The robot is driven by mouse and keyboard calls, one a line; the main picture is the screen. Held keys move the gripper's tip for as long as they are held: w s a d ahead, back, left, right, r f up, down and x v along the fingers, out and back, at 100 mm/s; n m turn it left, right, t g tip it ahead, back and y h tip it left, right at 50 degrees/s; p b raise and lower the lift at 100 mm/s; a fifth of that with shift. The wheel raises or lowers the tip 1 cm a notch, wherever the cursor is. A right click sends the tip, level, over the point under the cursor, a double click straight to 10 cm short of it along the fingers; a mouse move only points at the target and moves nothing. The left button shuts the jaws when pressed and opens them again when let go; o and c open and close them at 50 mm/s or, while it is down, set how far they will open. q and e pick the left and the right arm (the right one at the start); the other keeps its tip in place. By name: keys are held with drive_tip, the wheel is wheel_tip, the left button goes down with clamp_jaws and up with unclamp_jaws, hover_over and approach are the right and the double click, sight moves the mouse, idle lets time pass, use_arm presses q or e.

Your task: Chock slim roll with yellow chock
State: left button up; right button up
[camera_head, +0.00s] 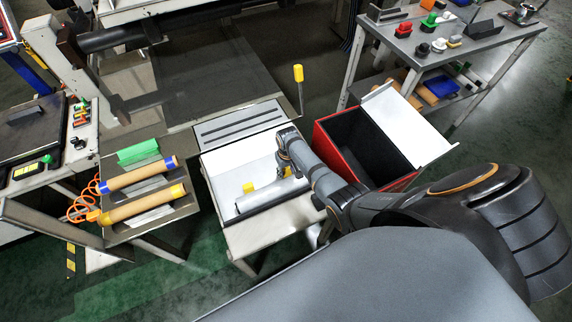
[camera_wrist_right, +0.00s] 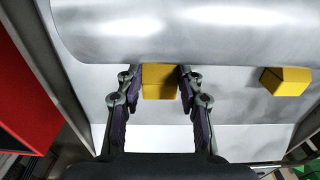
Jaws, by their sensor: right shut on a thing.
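The slim roll (camera_wrist_right: 190,30) is a smooth silver cylinder lying in a white tray (camera_head: 222,181); it also shows in the head view (camera_head: 268,196). My right gripper (camera_wrist_right: 159,76) is shut on a yellow chock (camera_wrist_right: 160,84) at the roll's side. The chock's upper edge meets the roll's edge in the wrist view; I cannot tell whether they touch. A second yellow chock (camera_wrist_right: 286,81) sits on the tray beside the roll, apart from the gripper, and shows in the head view (camera_head: 249,187). My left gripper is not in view.
A red box with a black interior (camera_head: 362,150) and a white lid (camera_head: 408,125) stands right of the tray. A side stand holds two tan rolls (camera_head: 140,176) with blue and yellow ends. A yellow-handled lever (camera_head: 298,74) rises behind. A bench (camera_head: 440,65) carries small parts.

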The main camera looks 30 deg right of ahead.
drive_tip(key=shift+s+p, duration=0.35)
drive_tip(key=shift+s, duration=0.1)
drive_tip(key=o, duration=1.3)
drive_tip(key=shift+c, duration=0.2)
wheel_tip(320, 180, up, 12)
drive_tip(key=shift+s, duration=0.2)
